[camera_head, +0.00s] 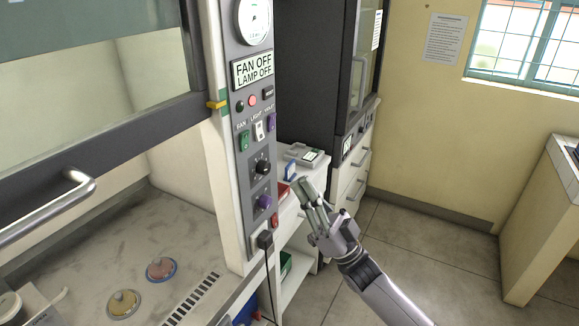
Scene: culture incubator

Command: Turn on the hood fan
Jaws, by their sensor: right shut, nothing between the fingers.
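The hood (105,110) stands at the left with its control panel (255,180) facing me. The panel's display (253,69) reads "FAN OFF" and "LAMP OFF". Below it, a green rocker switch (244,140) sits under the label "FAN". A white switch (258,130) under "LIGHT" and a purple switch (271,121) are to its right. My right gripper (304,188) is shut and empty, to the right of the panel's lower part and lower than the fan switch. It looks apart from the panel. My left gripper is not in view.
A black knob (262,167), a purple knob (264,201) and a plugged-in cord (265,240) are lower on the panel. A white side table (312,172) and a dark cabinet (312,75) stand behind my gripper. Two dishes lie in the hood. The floor (430,250) at right is clear.

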